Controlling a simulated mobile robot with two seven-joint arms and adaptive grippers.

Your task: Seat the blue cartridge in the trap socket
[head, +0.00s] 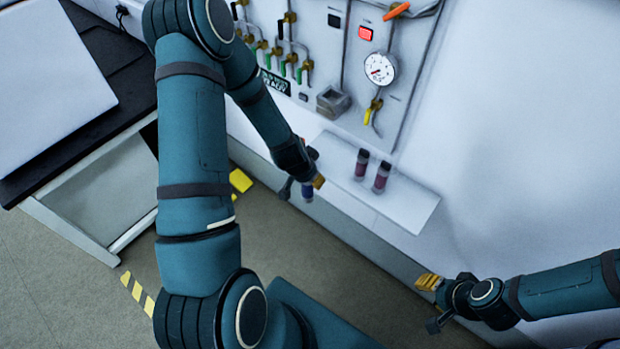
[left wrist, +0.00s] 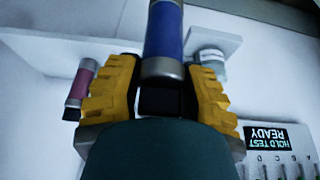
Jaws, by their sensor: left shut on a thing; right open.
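My left gripper (head: 304,183) is shut on the blue cartridge (head: 307,192), in front of the shelf's left end in the head view. In the left wrist view the blue cartridge (left wrist: 164,38), with a grey metal end band, stands between the yellow finger pads of my left gripper (left wrist: 164,95). A grey box-shaped holder (head: 332,102) on the wall panel looks like the trap socket. A grey holder (left wrist: 211,50) also shows behind the right finger in the left wrist view, apart from the cartridge. My right gripper (head: 436,303) is open and empty at lower right.
A pressure gauge (head: 380,69), red lit button (head: 366,33) and several valves (head: 289,57) are on the panel. The shelf's right end is clear.

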